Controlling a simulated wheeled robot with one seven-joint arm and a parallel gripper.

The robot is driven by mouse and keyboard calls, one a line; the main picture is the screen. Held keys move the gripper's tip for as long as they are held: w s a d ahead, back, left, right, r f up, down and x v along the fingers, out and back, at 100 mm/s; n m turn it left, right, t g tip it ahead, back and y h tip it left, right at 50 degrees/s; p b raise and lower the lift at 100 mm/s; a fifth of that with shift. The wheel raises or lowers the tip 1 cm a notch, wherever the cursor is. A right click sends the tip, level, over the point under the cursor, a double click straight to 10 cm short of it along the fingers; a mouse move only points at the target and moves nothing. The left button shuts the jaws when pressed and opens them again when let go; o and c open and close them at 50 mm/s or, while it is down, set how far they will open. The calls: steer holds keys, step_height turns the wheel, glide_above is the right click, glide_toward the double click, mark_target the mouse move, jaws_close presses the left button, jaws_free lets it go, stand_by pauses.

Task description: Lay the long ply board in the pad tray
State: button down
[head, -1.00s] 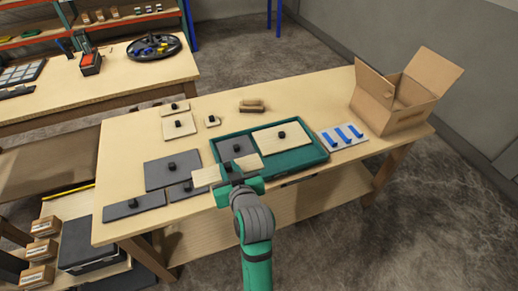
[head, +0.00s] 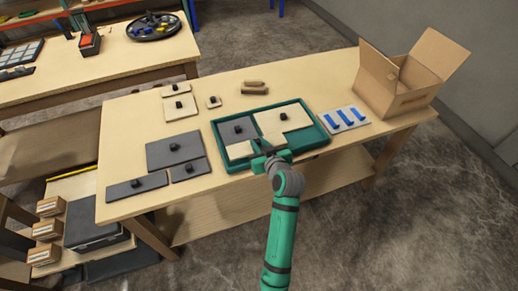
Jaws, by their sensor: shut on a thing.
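The teal pad tray (head: 217,146) lies near the front edge of the table. In it are a grey board (head: 232,135) with a black knob at the left and a large ply board (head: 280,122) at the right. My gripper (head: 268,156) is at the tray's front side, shut on the long ply board (head: 238,151). The board's left part shows over the tray's front left, in front of the grey board. Its middle and knob are hidden by my gripper, and its right part is hard to tell from the large ply board. I cannot tell whether it touches the tray floor.
Grey boards (head: 175,151) and smaller ply boards (head: 181,109) with knobs lie left of the tray. Brown blocks (head: 255,88) lie behind it. A pale plate with blue bars (head: 344,118) and an open cardboard box (head: 402,88) stand to the right.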

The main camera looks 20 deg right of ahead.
step_height(320, 180, down, 3)
steer(key=shift+w+d+f, duration=0.1)
steer(key=shift+w+d, duration=0.05)
steer(key=shift+d+f, duration=0.1)
steer(key=shift+d, duration=0.05)
steer(key=shift+a, duration=0.4)
steer(key=c, duration=1.6)
jaws_free()
steer(key=shift+f, duration=0.1)
steer(key=shift+d, duration=0.15)
